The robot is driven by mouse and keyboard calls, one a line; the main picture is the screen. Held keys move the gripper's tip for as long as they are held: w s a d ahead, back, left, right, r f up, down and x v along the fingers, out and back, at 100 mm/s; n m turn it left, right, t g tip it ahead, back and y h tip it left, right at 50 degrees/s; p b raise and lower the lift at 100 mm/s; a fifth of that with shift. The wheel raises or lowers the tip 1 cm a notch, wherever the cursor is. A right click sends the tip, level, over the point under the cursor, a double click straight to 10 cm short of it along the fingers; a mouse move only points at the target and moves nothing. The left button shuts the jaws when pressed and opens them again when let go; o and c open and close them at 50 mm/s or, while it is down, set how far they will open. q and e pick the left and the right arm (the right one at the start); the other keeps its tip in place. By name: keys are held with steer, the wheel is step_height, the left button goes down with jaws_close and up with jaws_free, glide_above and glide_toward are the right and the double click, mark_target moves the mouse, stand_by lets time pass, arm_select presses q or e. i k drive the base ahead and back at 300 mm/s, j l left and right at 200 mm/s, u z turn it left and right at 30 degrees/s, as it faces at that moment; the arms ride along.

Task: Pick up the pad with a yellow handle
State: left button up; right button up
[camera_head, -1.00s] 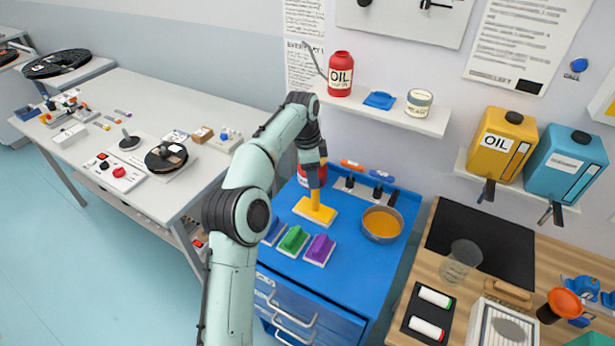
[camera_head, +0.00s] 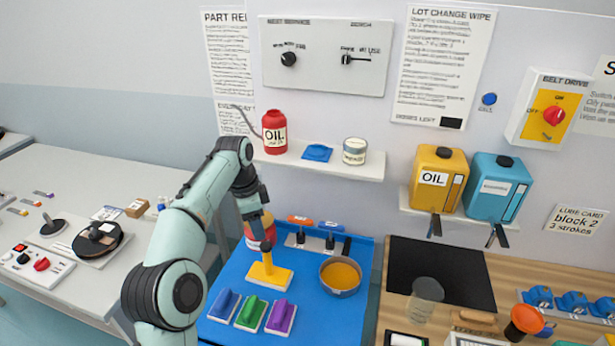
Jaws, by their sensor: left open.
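The pad with a yellow handle (camera_head: 267,264) lies on the blue cabinet top, its yellow handle standing up from a flat yellow base. My left gripper (camera_head: 264,246) is open, pointing down just above the handle. Whether the fingers touch or straddle it is too small to tell. The pads with a blue handle (camera_head: 224,305), a green handle (camera_head: 251,314) and a purple handle (camera_head: 281,317) lie in a row in front of it. My right gripper is not in view.
A red can (camera_head: 252,241) stands close behind my left gripper. A bowl of orange contents (camera_head: 340,276) stands right of the yellow-handled pad. Above is a shelf (camera_head: 335,168) with a red oil bottle (camera_head: 275,132). The front right of the blue top (camera_head: 335,322) is clear.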

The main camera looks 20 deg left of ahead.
mark_target(264, 274)
steer(key=k, duration=1)
